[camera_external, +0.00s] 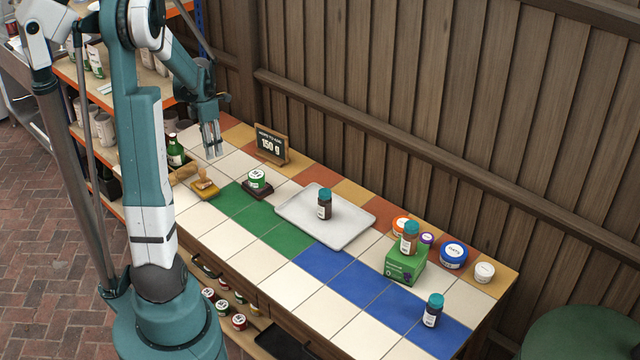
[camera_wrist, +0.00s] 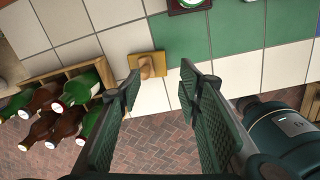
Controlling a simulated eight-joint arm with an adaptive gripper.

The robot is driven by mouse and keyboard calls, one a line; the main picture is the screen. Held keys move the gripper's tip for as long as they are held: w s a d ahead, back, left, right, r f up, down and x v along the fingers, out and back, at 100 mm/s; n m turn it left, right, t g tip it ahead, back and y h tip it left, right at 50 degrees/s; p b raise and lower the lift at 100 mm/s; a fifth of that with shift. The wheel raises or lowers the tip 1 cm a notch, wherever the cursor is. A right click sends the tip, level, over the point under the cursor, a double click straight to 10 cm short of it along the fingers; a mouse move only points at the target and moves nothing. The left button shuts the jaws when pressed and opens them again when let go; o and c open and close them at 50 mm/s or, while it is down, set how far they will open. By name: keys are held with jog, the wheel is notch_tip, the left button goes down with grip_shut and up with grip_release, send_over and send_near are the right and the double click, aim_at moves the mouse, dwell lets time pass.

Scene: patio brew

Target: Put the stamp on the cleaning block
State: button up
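A wooden-handled piece, which looks like the stamp (camera_external: 201,178), stands on a flat yellow-ochre block (camera_external: 207,191) on the tiled counter. In the wrist view the wooden handle (camera_wrist: 146,68) and the yellow block (camera_wrist: 158,61) show between and just beyond the fingertips. I cannot tell surely whether this yellow block is the cleaning block or part of another piece. My gripper (camera_external: 213,154) hangs above and behind them, pointing down. Its fingers (camera_wrist: 158,80) are apart with nothing between them.
A grey tray (camera_external: 345,232) holds a brown bottle (camera_external: 324,206). A sign (camera_external: 271,144) stands behind. A crate (camera_wrist: 98,72) with several bottles is at the left. White tiles between are clear.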

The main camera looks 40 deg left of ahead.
jog(key=d+r+m+t, duration=0.1)
jog(key=d+r+m, duration=0.35)
jog(key=d, duration=0.35)
jog(key=d+r+m+t+y, duration=0.1)
jog(key=d+r+m, duration=0.35)
jog(key=d, duration=0.35)
jog(key=d+r+m+t, duration=0.1)
jog(key=d+r+m, duration=0.2)
jog(key=d+m, duration=0.4)
jog(key=s+d+r+m+t, duration=0.1)
jog(key=s+d+m, duration=0.2)
jog(key=d+m, duration=0.2)
jog(key=s+d+r+m+t+h, duration=0.1)
jog(key=s+d+m, duration=0.2)
jog(key=d+m, duration=0.3)
jog(key=s+d+r+m+t, duration=0.1)
jog(key=s+d+m, duration=0.3)
jog(key=d, duration=0.8)
jog(key=shift+m+t, duration=0.4)
jog(key=shift+m, duration=0.5)
jog(key=shift+r, duration=0.1)
